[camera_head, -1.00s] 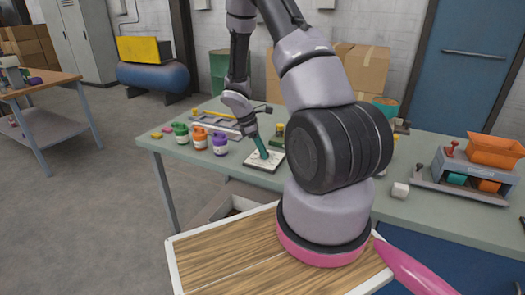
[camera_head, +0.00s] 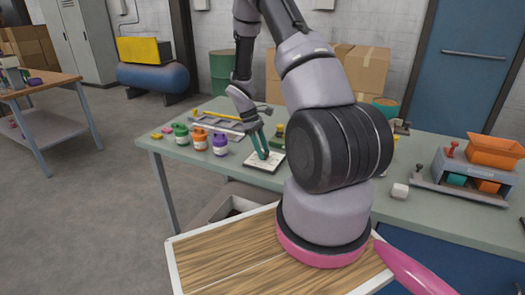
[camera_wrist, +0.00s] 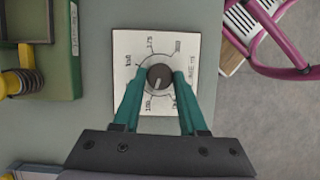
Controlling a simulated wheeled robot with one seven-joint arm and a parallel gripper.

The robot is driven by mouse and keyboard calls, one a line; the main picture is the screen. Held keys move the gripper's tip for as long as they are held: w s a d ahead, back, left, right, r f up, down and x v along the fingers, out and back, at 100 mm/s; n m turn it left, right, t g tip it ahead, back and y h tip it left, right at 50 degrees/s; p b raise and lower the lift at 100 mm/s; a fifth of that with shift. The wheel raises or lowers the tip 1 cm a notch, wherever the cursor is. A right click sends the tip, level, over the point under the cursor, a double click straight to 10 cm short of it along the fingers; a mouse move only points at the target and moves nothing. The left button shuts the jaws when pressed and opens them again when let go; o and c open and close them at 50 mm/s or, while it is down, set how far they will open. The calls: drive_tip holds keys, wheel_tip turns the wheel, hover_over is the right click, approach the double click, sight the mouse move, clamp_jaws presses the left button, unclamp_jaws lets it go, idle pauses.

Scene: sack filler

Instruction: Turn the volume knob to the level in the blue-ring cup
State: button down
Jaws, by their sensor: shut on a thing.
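The volume knob (camera_wrist: 159,77) is dark and round, in the middle of a white dial plate (camera_wrist: 130,45) with printed numbers. Its pale pointer mark points down and slightly left in the wrist view; 100 is printed at the lower left, 175 at the top. My gripper (camera_wrist: 159,80) has teal fingers on both sides of the knob, shut on it. In the head view my gripper (camera_head: 263,155) stands over the same plate (camera_head: 256,164) on the bench. I cannot pick out a blue-ring cup in either view.
Green (camera_head: 180,133), orange (camera_head: 199,138) and purple (camera_head: 220,144) jars stand left of the plate on the bench. A green box (camera_wrist: 62,60) lies beside the plate.

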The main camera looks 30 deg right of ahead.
idle(0.3)
drive_tip(key=shift+c, duration=2.2)
unclamp_jaws()
drive_tip(key=v, duration=1.1)
